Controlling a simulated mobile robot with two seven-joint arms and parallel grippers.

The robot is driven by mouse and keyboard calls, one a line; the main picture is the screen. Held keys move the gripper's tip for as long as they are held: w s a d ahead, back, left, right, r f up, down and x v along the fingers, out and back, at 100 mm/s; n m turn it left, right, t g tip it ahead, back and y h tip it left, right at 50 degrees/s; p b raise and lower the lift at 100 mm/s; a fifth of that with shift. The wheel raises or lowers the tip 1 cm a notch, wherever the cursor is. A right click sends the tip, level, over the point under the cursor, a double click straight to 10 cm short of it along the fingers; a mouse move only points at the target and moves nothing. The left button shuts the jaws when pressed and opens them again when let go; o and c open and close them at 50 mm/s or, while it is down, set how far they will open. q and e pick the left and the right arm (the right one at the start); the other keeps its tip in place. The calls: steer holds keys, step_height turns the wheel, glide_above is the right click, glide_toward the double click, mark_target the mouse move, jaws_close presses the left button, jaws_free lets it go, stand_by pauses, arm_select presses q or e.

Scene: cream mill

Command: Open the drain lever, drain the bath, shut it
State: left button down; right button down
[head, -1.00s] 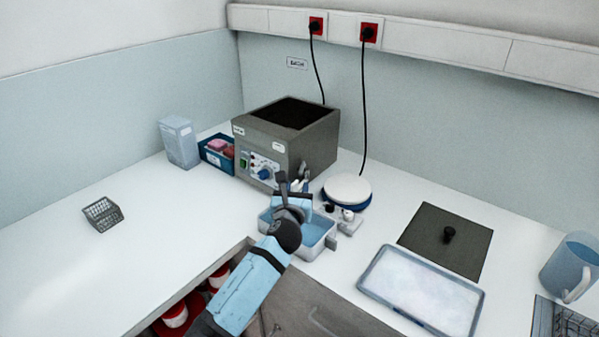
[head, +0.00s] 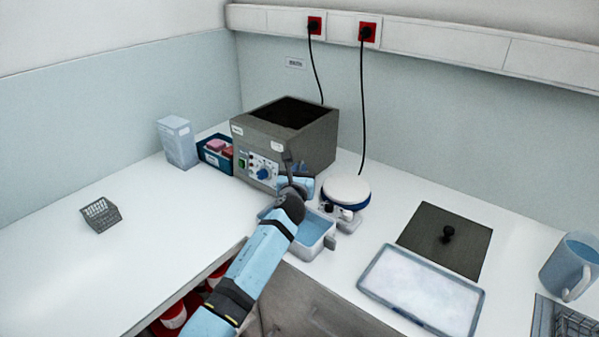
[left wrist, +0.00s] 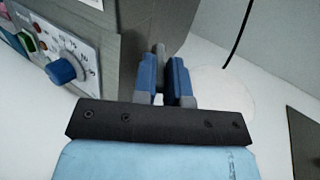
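The bath (head: 305,140) is a grey metal box with a dark open top, at the back of the counter. Its front panel has a blue knob. My left gripper (head: 292,168) is at its front right corner, in front of the side where the drain lever is; my gripper largely hides the lever in the head view. In the left wrist view, the blue fingers (left wrist: 163,80) stand close together with the grey drain lever (left wrist: 160,52) between them, filling the narrow gap. A white tub (head: 318,245) with blue inside stands below my gripper. My right gripper is not in view.
A round white-topped device (head: 347,190) stands close right of my gripper. A blue box of pink items (head: 213,160) is left of the bath. A dark plate with a knob (head: 440,245) and a pale tray (head: 375,275) lie to the right. The left counter is mostly clear.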

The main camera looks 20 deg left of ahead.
arm_select(q)
steer(key=m+h+p, duration=0.1)
steer(key=h+p, duration=0.1)
steer(key=a+m+h+p, duration=0.1)
steer(key=m+h+p, duration=0.1)
steer(key=a+m+h+p, duration=0.1)
steer(key=h+p, duration=0.1)
steer(key=h, duration=0.1)
steer(key=shift+a+m, duration=0.1)
steer(key=shift+m, duration=0.2)
steer(key=c, duration=1.2)
jaws_free()
steer(key=shift+o, duration=0.2)
steer(key=shift+a, duration=0.1)
